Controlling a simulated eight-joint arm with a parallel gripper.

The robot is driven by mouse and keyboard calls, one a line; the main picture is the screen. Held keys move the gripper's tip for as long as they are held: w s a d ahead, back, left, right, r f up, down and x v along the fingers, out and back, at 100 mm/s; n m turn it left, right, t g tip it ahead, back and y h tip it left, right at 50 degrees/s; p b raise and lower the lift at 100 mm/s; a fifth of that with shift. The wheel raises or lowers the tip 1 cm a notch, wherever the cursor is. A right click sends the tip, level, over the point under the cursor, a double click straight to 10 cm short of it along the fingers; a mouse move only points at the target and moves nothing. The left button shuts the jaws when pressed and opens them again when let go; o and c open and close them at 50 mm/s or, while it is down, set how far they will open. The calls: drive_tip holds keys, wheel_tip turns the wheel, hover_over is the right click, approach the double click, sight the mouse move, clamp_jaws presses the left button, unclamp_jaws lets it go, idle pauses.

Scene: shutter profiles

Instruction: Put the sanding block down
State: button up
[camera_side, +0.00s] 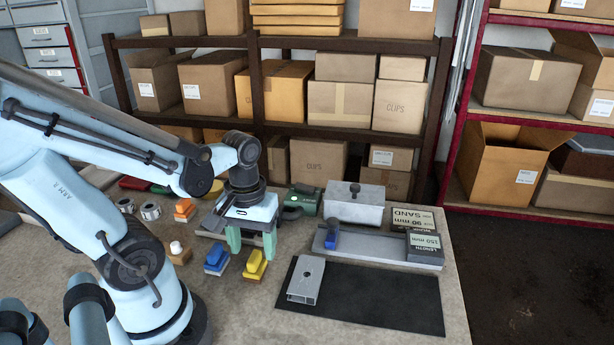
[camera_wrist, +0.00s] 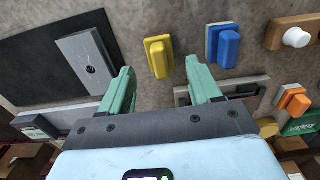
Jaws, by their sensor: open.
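Three sanding blocks with coloured grips stand on the bench: a yellow one (camera_side: 256,264), a blue one (camera_side: 217,261) and an orange one (camera_side: 184,209). My gripper (camera_side: 251,252) is open and empty, pointing down close to the yellow block. In the wrist view the yellow block (camera_wrist: 159,56) lies just past and between my fingertips (camera_wrist: 160,68); contact cannot be told. The blue block (camera_wrist: 223,46) is right of the right finger, and the orange block (camera_wrist: 294,100) is farther right. A grey hollow profile (camera_side: 305,280) lies on the black mat (camera_side: 385,300); it also shows left of my fingers (camera_wrist: 88,62).
A grey stop fixture with a blue clamp (camera_side: 331,238) and a lidded grey box (camera_side: 355,205) stand behind the mat. Signs read 90 mm SAND (camera_side: 411,217) and 150 mm LENGTH (camera_side: 425,243). A white-knobbed wooden block (camera_side: 178,253) sits left. The mat's right side is clear.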

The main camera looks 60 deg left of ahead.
sight(254, 257)
drive_tip(key=shift+r, duration=3.4)
drive_tip(key=w+d+r+m+t, duration=0.1)
drive_tip(key=w+d+m+t, duration=0.5)
drive_tip(key=w+m, duration=0.3)
drive_tip(key=shift+w+r+t, duration=0.25)
drive_tip(key=shift+r+t, duration=0.1)
drive_tip(key=shift+t, duration=0.25)
drive_tip(key=shift+o, duration=0.5)
